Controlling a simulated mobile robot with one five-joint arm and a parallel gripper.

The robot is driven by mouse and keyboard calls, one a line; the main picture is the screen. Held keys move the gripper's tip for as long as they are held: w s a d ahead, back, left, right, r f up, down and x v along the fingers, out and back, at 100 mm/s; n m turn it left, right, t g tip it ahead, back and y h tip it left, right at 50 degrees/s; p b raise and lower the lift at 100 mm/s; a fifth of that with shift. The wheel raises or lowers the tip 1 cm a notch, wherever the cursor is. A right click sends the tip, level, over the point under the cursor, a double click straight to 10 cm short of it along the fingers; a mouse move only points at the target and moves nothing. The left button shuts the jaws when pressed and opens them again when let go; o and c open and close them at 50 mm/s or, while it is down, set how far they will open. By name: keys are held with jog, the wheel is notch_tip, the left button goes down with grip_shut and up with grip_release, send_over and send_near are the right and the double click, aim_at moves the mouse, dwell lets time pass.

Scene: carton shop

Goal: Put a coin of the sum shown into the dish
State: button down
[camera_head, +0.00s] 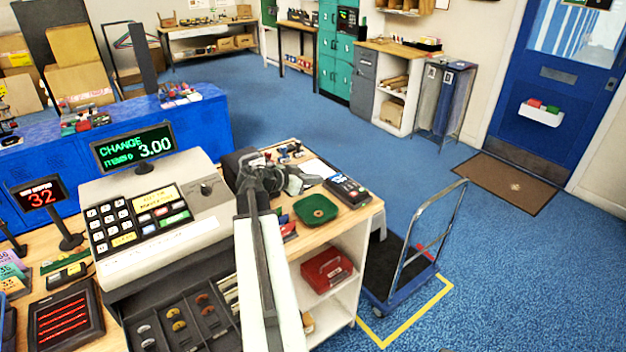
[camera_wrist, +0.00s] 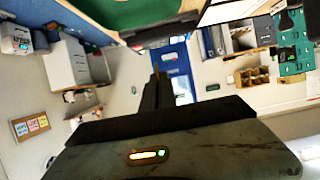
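The register display (camera_head: 133,147) reads CHANGE 3.00, with items 0. The register's open drawer (camera_head: 187,343) shows silver, gold and copper coins (camera_head: 178,318) in separate compartments. The green dish (camera_head: 316,208) lies on the wooden counter to the right of the register; part of a green surface, likely this dish, shows at the top of the wrist view (camera_wrist: 140,14). My gripper (camera_head: 262,172) is above the counter, left of and beyond the dish in the picture. In the wrist view its dark fingers (camera_wrist: 160,84) look close together; whether a coin is between them is unclear.
A card terminal (camera_head: 346,190) stands right behind the dish. Small dark items crowd the counter behind my gripper. A red box (camera_head: 326,269) sits on the shelf below. A trolley (camera_head: 405,265) stands to the right on the blue floor. A smaller display (camera_head: 39,194) reads 32.

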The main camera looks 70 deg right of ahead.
notch_tip(320, 180, down, 4)
jog(key=shift+r+b, duration=0.25)
jog(key=shift+b, duration=1)
jog(key=shift+r, duration=0.1)
jog(key=c, duration=1.6)
grip_release()
